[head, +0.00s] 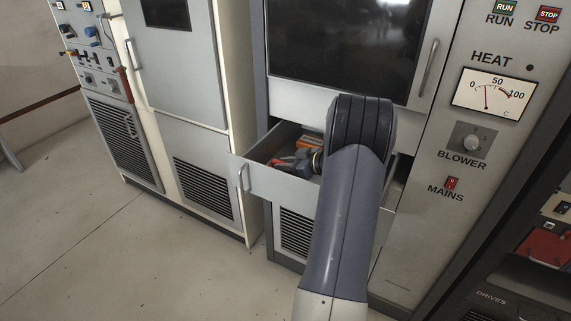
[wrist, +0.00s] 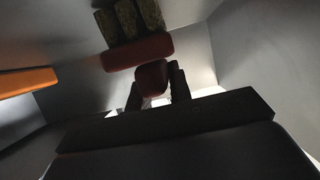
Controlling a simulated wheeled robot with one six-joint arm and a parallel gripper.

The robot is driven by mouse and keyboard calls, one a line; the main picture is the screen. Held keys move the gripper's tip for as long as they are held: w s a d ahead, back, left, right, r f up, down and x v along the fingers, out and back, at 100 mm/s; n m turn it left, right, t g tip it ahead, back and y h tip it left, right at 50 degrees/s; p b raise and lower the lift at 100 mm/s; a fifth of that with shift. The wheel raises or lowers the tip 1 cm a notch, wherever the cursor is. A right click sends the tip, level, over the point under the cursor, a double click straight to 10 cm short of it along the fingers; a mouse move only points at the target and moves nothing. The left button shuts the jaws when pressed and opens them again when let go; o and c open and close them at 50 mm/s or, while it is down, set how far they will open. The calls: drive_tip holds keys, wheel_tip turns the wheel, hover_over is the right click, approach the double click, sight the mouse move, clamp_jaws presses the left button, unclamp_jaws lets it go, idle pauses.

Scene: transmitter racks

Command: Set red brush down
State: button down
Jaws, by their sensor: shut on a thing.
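The red brush (wrist: 138,50) shows in the wrist view, with a red head, dark mottled bristle tufts and a short red handle part between my fingers. My gripper (wrist: 155,90) is shut on this handle. In the head view my gripper (head: 305,163) is inside the open drawer (head: 262,180), partly hidden behind my arm. Red parts show beside it there, too small to tell apart. Grey drawer walls surround the brush in the wrist view. I cannot tell whether the brush touches the drawer floor.
An orange object (head: 311,141) lies at the back of the drawer; an orange piece (wrist: 28,82) also shows at the left in the wrist view. Grey cabinets flank the drawer. A panel with a heat meter (head: 494,93) stands at right. The floor at left is clear.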

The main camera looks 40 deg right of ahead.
drive_tip(key=shift+f, duration=0.15)
drive_tip(key=c, duration=1.3)
unclamp_jaws()
drive_tip(key=shift+r, duration=0.2)
drive_tip(key=b+v, duration=0.1)
drive_tip(key=v, duration=1.1)
